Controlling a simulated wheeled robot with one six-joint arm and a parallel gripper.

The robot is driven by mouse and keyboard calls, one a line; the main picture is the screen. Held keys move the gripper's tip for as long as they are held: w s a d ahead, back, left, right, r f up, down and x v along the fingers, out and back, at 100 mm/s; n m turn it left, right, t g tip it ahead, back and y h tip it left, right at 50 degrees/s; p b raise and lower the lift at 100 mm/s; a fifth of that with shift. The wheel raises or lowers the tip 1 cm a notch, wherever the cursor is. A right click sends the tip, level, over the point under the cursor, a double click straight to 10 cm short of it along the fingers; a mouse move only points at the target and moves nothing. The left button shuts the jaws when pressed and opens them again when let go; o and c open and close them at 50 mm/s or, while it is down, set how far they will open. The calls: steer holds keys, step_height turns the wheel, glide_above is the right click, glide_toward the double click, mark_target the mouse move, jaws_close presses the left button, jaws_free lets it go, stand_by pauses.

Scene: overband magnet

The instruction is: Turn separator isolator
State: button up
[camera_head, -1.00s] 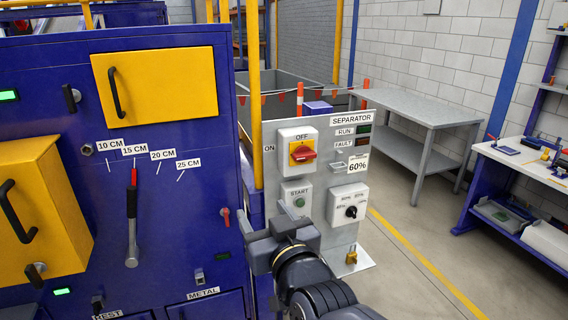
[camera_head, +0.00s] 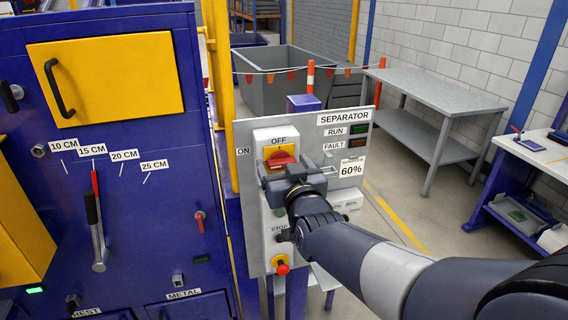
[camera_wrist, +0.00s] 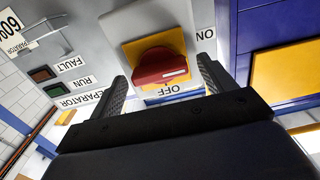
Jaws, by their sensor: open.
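The separator isolator is a red knob (camera_head: 281,159) on a yellow plate (camera_head: 270,152), set in a grey box on the separator panel (camera_head: 246,195). OFF is printed above it and ON to its left. The knob's handle lies roughly level. My gripper (camera_head: 284,170) is open in front of it and hides the lower part of the box. In the wrist view, upside down, the red knob (camera_wrist: 160,67) sits between the two open fingers (camera_wrist: 163,78), with gaps visible on both sides. A pale mark shows near its right end, on the ON side.
Below are a partly hidden STOP control and a red button (camera_head: 282,268) on yellow. A 60% label (camera_head: 352,167) and RUN and FAULT lamps are to the right. The blue machine (camera_head: 130,190) with a lever (camera_head: 96,225) stands left. A grey table (camera_head: 436,95) stands behind right.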

steer(key=shift+c, duration=0.2)
steer(key=c, duration=0.9)
steer(key=shift+c, duration=0.2)
